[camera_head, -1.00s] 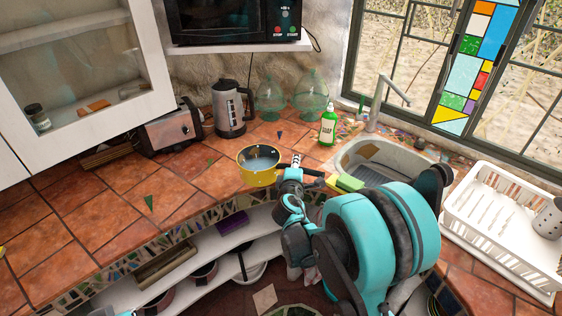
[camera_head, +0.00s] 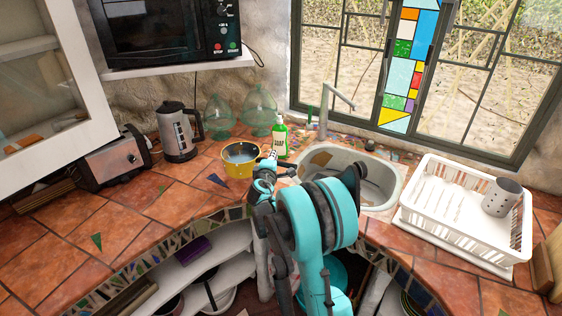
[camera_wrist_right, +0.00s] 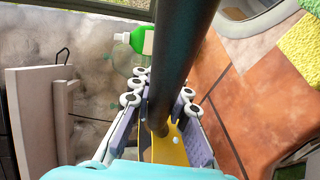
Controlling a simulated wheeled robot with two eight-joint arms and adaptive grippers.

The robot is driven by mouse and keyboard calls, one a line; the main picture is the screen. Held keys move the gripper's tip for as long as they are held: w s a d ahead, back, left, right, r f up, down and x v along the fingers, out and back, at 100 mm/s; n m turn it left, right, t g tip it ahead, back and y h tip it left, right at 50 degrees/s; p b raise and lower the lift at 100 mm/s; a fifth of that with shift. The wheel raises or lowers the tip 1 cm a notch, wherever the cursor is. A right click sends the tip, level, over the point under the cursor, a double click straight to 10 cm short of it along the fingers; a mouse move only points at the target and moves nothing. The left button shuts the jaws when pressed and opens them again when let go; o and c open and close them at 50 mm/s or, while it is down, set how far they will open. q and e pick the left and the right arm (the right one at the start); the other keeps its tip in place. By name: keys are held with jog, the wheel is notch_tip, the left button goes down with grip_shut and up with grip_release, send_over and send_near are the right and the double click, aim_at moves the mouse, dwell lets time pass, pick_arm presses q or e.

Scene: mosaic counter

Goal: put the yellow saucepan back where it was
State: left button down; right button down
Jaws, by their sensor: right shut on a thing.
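The yellow saucepan (camera_head: 237,169) is at the back of the tiled counter, left of the green soap bottle (camera_head: 280,138). Its inside looks pale grey. I cannot tell whether its base touches the tiles. My right gripper (camera_head: 268,164) is just right of the pan, shut on its dark handle. In the right wrist view the handle (camera_wrist_right: 181,55) runs between the fingers of the gripper (camera_wrist_right: 160,112), with a yellow part of the saucepan (camera_wrist_right: 170,148) below. The arm hides part of the handle in the head view. My left gripper is not in view.
A kettle (camera_head: 178,135) and a toaster (camera_head: 115,165) stand left of the pan; glass jars (camera_head: 258,112) stand behind it. The sink (camera_head: 375,185) and white dish rack (camera_head: 450,218) are to the right. Tiles (camera_head: 130,225) at the front left are mostly clear.

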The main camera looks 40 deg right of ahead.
jog(key=shift+w+a+f+b, duration=0.25)
jog(key=shift+w+f+b, duration=0.35)
jog(key=shift+f, duration=0.45)
jog(key=shift+w+a+f+b, duration=0.2)
jog(key=shift+w+f+b, duration=0.15)
jog(key=shift+w+f, duration=0.55)
jog(key=shift+w+a+f+b, duration=0.25)
jog(key=shift+w+f+b, duration=0.25)
jog(key=shift+f, duration=0.75)
jog(key=shift+s+r, duration=0.1)
jog(key=c, duration=1.8)
grip_release()
jog(key=shift+f, duration=0.2)
jog(key=shift+c, duration=0.2)
jog(key=o, duration=0.4)
